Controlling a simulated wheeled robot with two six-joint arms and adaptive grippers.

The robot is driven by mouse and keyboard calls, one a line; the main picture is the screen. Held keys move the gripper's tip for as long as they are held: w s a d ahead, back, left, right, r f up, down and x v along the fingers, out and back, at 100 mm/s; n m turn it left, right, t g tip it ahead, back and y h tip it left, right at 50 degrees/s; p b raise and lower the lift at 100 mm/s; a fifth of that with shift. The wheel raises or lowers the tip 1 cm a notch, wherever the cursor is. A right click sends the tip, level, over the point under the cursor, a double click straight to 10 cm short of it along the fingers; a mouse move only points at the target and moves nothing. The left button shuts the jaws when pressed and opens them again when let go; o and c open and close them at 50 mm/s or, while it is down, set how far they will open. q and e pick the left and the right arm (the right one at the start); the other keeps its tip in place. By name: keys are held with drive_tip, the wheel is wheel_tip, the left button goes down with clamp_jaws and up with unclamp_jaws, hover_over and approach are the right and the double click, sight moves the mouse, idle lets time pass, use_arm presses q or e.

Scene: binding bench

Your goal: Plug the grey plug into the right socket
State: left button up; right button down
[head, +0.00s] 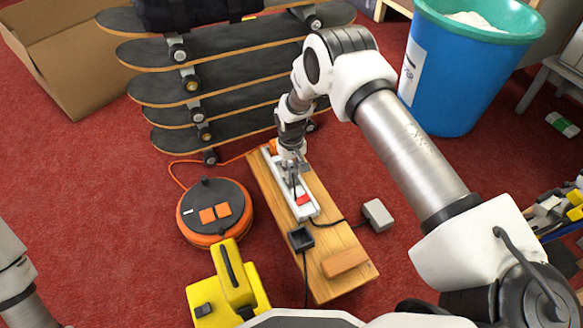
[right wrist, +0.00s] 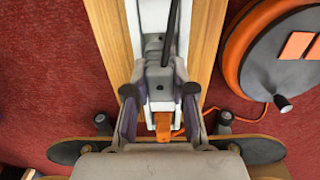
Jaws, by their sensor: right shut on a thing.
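The white power strip (head: 305,208) with a red switch (head: 303,199) lies along the wooden board (head: 330,235). Its white body also shows in the right wrist view (right wrist: 153,15). My right gripper (head: 291,172) is low over the strip's far part, pointing down. In the right wrist view its fingers (right wrist: 159,91) are shut on the grey plug (right wrist: 160,82), from which a dark cable runs up. The plug is right over or at the strip. Its pins and the socket under it are hidden, so I cannot tell if it is in. My left gripper is out of view.
An orange cable reel (head: 215,213) stands left of the board. A black plug-like block (head: 300,238), a wooden block (head: 345,263) and a grey adapter (head: 377,215) are near. A yellow case (head: 230,285), stacked skateboards (head: 230,80) and a blue bin (head: 455,75) surround the board.

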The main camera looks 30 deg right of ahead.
drive_tip(key=shift+f+b, duration=0.45)
drive_tip(key=shift+f, duration=0.9)
idle(2.3)
drive_tip(key=c, duration=0.9)
unclamp_jaws()
